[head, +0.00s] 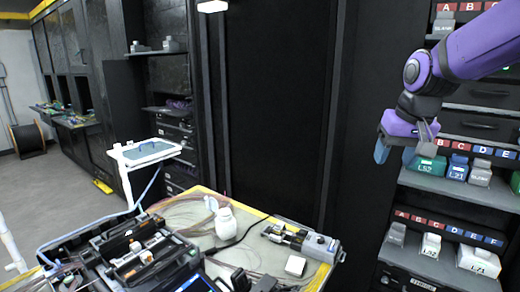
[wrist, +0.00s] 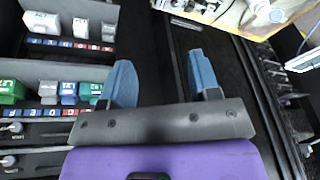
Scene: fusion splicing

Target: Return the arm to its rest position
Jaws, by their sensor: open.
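My gripper (head: 396,150) is at the right of the head view, in the air at the end of my purple arm. It is in front of the shelf rack and well above and right of the worktable. In the wrist view my gripper (wrist: 164,85) shows two blue fingers spread wide apart, with nothing between them. Behind the fingers is a dark panel. The arm's upper part runs out of the head view at the top right.
The shelf rack (head: 455,189) holds several labelled boxes, including a green box (head: 428,165) close behind my gripper. The worktable (head: 318,272) carries a white bottle (head: 225,223), an open tool case (head: 130,262) and a small device (head: 320,246). A white stand (head: 148,152) is behind left.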

